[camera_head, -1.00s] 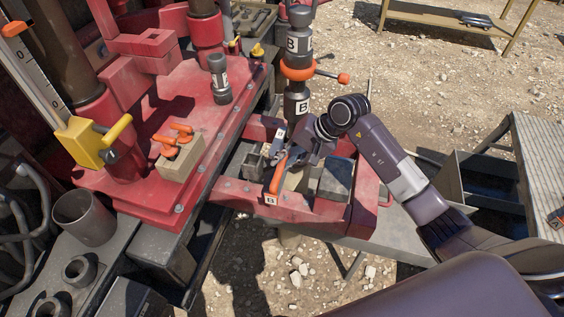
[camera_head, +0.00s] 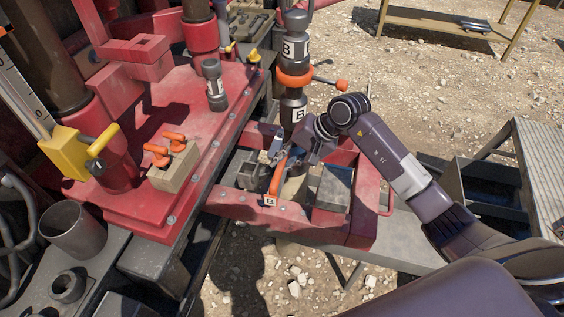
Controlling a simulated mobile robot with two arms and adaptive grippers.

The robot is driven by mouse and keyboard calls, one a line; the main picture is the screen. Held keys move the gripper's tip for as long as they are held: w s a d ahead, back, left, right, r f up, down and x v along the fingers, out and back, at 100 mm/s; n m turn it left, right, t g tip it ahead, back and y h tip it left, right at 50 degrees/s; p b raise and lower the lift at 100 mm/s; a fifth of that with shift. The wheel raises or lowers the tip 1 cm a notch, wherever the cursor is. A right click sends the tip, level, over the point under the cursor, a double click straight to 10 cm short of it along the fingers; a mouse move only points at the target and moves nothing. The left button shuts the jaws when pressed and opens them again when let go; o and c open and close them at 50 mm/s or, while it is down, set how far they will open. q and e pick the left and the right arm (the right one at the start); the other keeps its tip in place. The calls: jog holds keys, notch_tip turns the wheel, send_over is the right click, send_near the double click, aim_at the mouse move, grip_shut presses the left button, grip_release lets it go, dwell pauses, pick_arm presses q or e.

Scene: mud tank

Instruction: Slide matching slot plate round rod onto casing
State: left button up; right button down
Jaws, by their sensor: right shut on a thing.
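An upright dark rod (camera_head: 294,22) bears white B labels and an orange collar (camera_head: 294,78) with an orange-tipped side handle. Its lower end stands over the red frame. My right gripper (camera_head: 291,154) is low beside the rod, shut on what looks like the slot plate's orange handle (camera_head: 277,176), which carries a white B tag (camera_head: 270,201) at its near end. The plate's slot is too small and covered to make out. The casing under the rod is hidden by my gripper and the frame, so I cannot tell whether the plate touches it. My left gripper is out of view.
The red frame (camera_head: 242,208) surrounds the work spot, with a grey block (camera_head: 335,188) on its right. On the red deck stand a dark cylinder (camera_head: 213,85) and a tan block (camera_head: 174,166) with orange handles. A yellow lever unit (camera_head: 66,154) is left.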

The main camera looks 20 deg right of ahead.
jog(key=shift+w+f+b, duration=0.1)
jog(key=shift+f+b, duration=0.1)
jog(key=shift+b, duration=0.55)
dwell(0.5)
jog(key=shift+f, duration=0.1)
jog(key=c, duration=1.8)
grip_release()
jog(key=shift+s+f, duration=0.3)
jog(key=shift+d+r, duration=0.15)
jog(key=v, duration=0.8)
jog(key=shift+w+r, duration=0.1)
jog(key=shift+w, duration=0.05)
jog(key=shift+r, duration=0.1)
